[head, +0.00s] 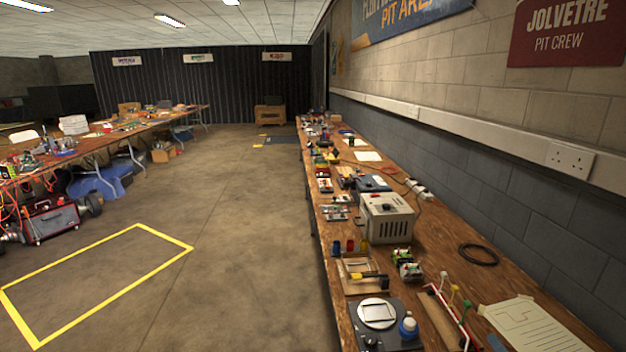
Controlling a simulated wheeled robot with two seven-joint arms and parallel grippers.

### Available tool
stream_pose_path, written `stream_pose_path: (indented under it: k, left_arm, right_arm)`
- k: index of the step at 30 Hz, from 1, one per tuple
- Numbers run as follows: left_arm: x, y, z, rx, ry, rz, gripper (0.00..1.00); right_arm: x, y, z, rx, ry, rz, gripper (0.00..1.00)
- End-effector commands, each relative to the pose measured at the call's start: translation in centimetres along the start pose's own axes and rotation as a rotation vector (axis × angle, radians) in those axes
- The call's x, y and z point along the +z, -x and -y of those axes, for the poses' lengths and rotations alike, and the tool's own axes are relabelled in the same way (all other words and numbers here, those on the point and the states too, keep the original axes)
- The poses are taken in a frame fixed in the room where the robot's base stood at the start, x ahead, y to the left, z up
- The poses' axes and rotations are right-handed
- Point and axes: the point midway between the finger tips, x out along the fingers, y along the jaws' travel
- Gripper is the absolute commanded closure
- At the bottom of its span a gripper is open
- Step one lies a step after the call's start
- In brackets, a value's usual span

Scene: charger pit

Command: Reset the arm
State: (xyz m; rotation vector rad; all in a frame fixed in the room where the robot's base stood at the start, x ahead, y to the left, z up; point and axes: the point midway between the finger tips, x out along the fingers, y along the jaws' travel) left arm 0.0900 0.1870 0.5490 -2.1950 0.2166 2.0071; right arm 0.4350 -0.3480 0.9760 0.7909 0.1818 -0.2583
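Neither of my arms nor either gripper shows in the head view. The long wooden workbench (440,262) runs along the right wall, away from me. On its near end sits a dark unit with a round pale plate (377,313) and a blue-and-white knob-like part (408,326). A beige metal box (387,220) stands behind it. No charger can be told for certain among the small items.
A yellow floor rectangle (100,309) lies at the left. Another long table (130,131) with clutter stands at the far left, with a wheeled red-and-grey machine (50,219) by it. The concrete aisle (230,200) between is clear. A wall socket (569,159) is above the bench.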

Motion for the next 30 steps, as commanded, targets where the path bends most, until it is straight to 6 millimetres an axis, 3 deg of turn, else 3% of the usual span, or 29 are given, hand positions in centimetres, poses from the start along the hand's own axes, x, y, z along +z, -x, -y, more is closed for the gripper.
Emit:
stream_pose_path:
  k: [6, 11, 16, 21, 24, 30]
  left_arm:
    - [-0.1, 0.0, -0.1, 0.001, 0.000, -0.001, 0.50]
    - [0.0, 0.0, -0.1, 0.001, 0.000, 0.001, 0.50]
    - [0.1, 0.0, -0.1, 0.001, 0.000, 0.002, 0.50]
    - [0.1, 0.0, -0.1, 0.001, 0.000, 0.003, 0.50]
    - [0.5, -3.2, -0.1, 0.001, 0.000, 0.004, 0.50]
    - [1.0, -7.6, -0.2, 0.001, 0.000, 0.005, 0.50]
  right_arm:
    - [-7.4, 3.1, 4.7, -0.288, -0.597, -0.046, 0.50]
    - [-13.8, 7.1, 6.6, -0.551, -1.059, -0.030, 0.50]
    - [-20.3, 12.6, 6.5, -0.870, -1.518, 0.047, 0.50]
    - [-25.5, 18.5, 4.3, -1.213, -1.893, 0.191, 0.50]
    - [-29.8, 16.1, 8.9, -1.223, -1.859, 0.202, 0.50]
    - [-37.7, 13.6, 16.6, -1.264, -1.828, 0.214, 0.50]
